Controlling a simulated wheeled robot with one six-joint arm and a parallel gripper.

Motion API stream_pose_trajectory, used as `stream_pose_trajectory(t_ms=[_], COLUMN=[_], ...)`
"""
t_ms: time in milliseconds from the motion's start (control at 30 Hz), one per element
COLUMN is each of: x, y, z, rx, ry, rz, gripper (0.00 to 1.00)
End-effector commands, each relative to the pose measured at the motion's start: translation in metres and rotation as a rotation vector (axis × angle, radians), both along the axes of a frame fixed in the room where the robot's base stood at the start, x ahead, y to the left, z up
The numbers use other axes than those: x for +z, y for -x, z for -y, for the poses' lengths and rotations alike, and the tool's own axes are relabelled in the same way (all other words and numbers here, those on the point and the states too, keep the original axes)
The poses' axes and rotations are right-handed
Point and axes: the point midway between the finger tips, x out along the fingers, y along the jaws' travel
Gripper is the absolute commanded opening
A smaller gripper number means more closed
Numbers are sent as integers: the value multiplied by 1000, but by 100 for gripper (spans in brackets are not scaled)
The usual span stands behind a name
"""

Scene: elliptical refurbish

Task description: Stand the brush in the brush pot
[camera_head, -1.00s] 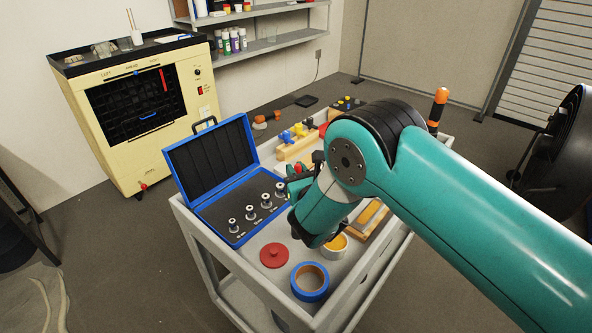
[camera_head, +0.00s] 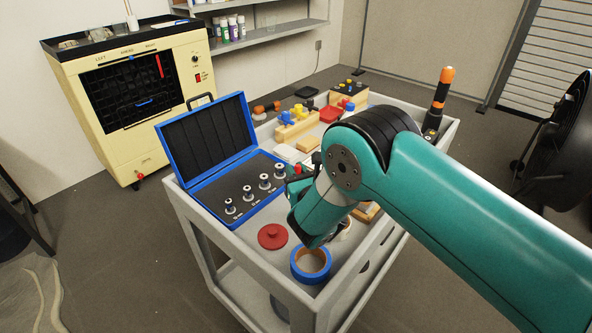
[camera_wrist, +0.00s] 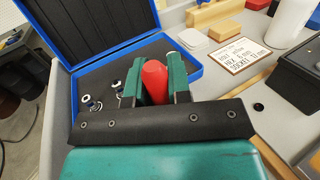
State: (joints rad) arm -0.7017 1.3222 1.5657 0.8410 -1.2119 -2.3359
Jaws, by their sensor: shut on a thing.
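My gripper (camera_wrist: 155,75) is shut on a red, round-ended thing (camera_wrist: 155,84). It looks like a handle, but no bristles show, so I cannot tell if it is the brush. In the head view my gripper (camera_head: 298,178) is largely hidden behind my wrist, near the right edge of the open blue case. A small white pot (camera_head: 132,22) with thin sticks in it stands on top of the cream machine. I cannot tell if that is the brush pot.
The blue case (camera_head: 205,140) holds several metal pieces. A red lidded disc (camera_head: 272,236) and blue tape roll (camera_head: 311,266) lie on the grey cart (camera_head: 245,247) in front. A lettered card (camera_wrist: 238,54), white bottle (camera_wrist: 290,22) and black box (camera_wrist: 297,75) lie to the right.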

Motion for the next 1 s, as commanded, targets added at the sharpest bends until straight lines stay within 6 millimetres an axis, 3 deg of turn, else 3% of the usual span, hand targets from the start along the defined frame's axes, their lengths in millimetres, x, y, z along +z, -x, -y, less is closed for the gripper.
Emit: stream_pose_trajectory(t_ms=[400,433,567,1000], x=[-7,-7,-7,-11], y=[0,0,0,6], z=[0,0,0,3], rx=[0,0,0,-2], ry=[0,0,0,2], rz=[1,1,1,-1], gripper=[0,21,48,48])
